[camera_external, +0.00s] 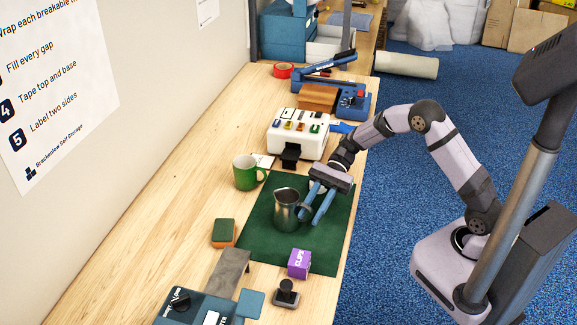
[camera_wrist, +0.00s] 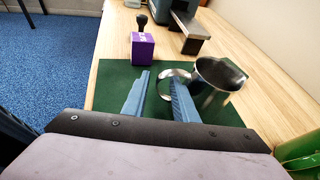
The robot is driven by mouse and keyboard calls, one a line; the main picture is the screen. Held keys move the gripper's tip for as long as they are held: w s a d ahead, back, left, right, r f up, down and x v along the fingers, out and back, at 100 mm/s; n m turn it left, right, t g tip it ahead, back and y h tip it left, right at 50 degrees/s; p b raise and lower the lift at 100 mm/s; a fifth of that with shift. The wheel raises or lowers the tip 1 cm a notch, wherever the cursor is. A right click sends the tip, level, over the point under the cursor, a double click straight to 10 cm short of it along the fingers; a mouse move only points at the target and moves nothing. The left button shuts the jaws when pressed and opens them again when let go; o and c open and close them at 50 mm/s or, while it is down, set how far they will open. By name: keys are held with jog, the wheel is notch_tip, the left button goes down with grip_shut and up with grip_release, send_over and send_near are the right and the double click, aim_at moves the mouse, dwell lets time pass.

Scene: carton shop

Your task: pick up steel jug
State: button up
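The steel jug (camera_external: 286,212) stands upright on a dark green mat (camera_external: 263,246). It also shows in the wrist view (camera_wrist: 215,85), right of my fingers, with its handle (camera_wrist: 163,83) turned toward the space between them. My gripper (camera_external: 310,221) is open, with its two blue fingers beside the jug on its handle side. In the wrist view, my gripper (camera_wrist: 160,74) has one finger left of the handle and the other partly in front of it, near the jug body. I cannot tell whether that finger touches the jug.
A purple box (camera_external: 299,263) sits at the mat's near edge, beside a black-handled stamp (camera_external: 286,292). A green mug (camera_external: 246,173) stands left of the mat, and a sponge (camera_external: 223,233) lies nearer. A white device (camera_external: 298,134) stands behind. The table's left side is clear.

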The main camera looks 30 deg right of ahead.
jog(key=p+x, duration=0.1)
jog(key=x, duration=0.3)
jog(key=shift+s+d+r+p, duration=0.1)
jog(key=shift+s+r+p, duration=0.1)
jog(key=shift+s+p, duration=0.15)
jog(key=shift+s+a+f, duration=0.15)
jog(key=shift+a+f, duration=0.15)
jog(key=shift+a, duration=0.2)
jog(key=shift+c, duration=0.4)
grip_shut()
jog(key=shift+r, duration=0.1)
